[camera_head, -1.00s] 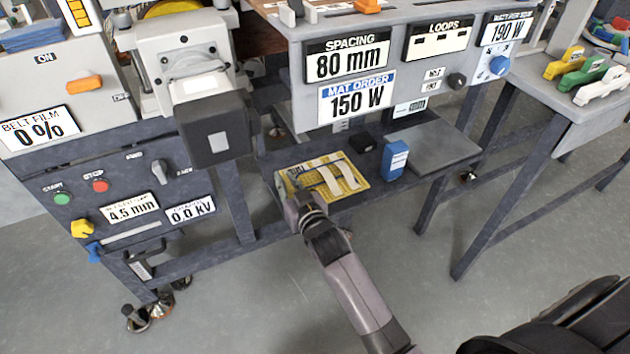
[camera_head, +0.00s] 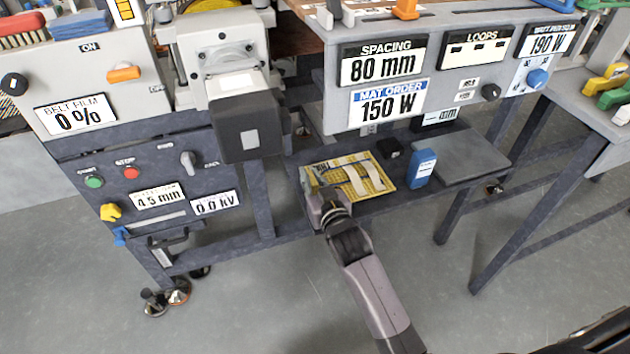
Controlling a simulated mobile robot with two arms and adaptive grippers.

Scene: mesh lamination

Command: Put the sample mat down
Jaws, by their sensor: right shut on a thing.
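The sample mat (camera_head: 376,183) is a yellow gridded sheet with pale strips across it. It lies flat at the lower shelf (camera_head: 425,185), under the panel reading "150 W". My right gripper (camera_head: 318,188) is at the mat's left end, shut on that edge. The fingertips are small and partly hidden by the gripper's own body. I cannot tell whether the mat rests fully on the shelf or is held slightly above it. My left gripper is not in view.
A blue box (camera_head: 421,167) stands just right of the mat, with a small black block (camera_head: 390,147) behind it. A grey plate (camera_head: 462,155) lies further right. The control panel (camera_head: 384,62) overhangs the shelf. A machine with a dark block (camera_head: 248,127) stands at left.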

